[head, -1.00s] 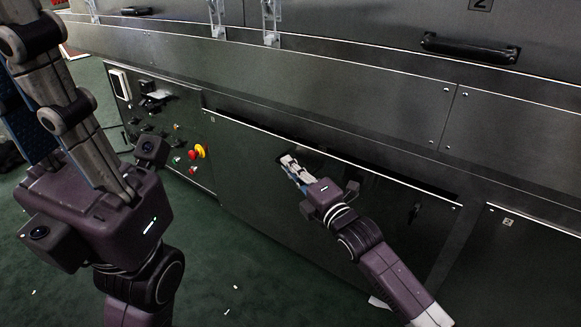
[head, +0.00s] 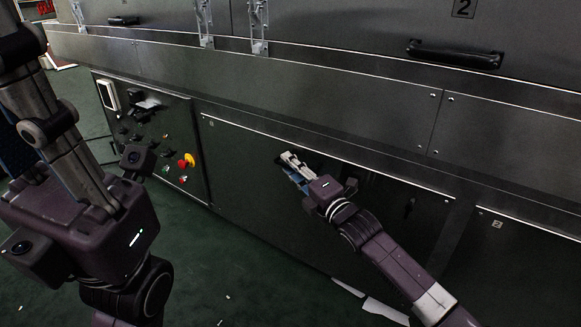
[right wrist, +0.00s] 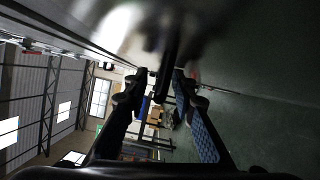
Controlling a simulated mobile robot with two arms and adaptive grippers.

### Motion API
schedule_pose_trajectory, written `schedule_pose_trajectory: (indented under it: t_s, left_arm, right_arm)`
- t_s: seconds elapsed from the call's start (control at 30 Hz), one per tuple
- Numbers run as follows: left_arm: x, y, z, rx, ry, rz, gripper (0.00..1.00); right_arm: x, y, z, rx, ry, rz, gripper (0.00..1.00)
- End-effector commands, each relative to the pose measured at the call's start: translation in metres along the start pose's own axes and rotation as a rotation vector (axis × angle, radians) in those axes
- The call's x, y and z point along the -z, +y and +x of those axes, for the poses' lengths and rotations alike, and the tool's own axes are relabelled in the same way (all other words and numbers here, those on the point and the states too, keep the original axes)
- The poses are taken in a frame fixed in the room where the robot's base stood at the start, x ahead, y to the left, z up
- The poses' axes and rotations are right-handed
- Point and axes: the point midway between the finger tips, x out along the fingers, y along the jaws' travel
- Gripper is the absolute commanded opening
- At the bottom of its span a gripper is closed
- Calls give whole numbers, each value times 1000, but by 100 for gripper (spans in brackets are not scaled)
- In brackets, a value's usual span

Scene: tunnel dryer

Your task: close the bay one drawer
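The bay one drawer (head: 250,185) is the wide dark front panel in the lower cabinet, with a bright top edge. In the head view its front looks close to flush with the cabinet; any remaining gap is hard to judge in shadow. My right gripper (head: 287,164) is at the upper middle of this front. In the right wrist view its two fingers (right wrist: 160,82) stand apart with a dark bar (right wrist: 170,48), apparently the drawer handle, between them. Contact is unclear. My left gripper (head: 35,90) is raised at the left, near the camera, its tips cut off by the frame.
A control panel (head: 150,125) with a red and yellow button is left of the drawer. Another drawer front (head: 530,255) marked 2 is at the right. A black handle (head: 455,54) is on the upper door. White paper (head: 385,309) lies on the green floor below the drawer.

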Motion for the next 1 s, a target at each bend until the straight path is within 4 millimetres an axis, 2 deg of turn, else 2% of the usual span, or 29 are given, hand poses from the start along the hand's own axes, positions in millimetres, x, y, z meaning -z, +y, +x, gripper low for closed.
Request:
schedule_pose_trajectory:
  t_s: [0.27,0.47,0.8,1.0]
  left_arm:
    - [1,-1,1,3,4,0,14]
    - [0,0,0,2,2,0,14]
    - [0,0,0,1,0,0,14]
    - [0,0,0,1,0,0,14]
  right_arm:
    - [1,0,-7,-1,2,0,24]
    - [1,-2,-36,2,2,0,24]
    - [0,-2,-99,3,1,0,24]
    - [0,-1,-117,1,1,1,24]
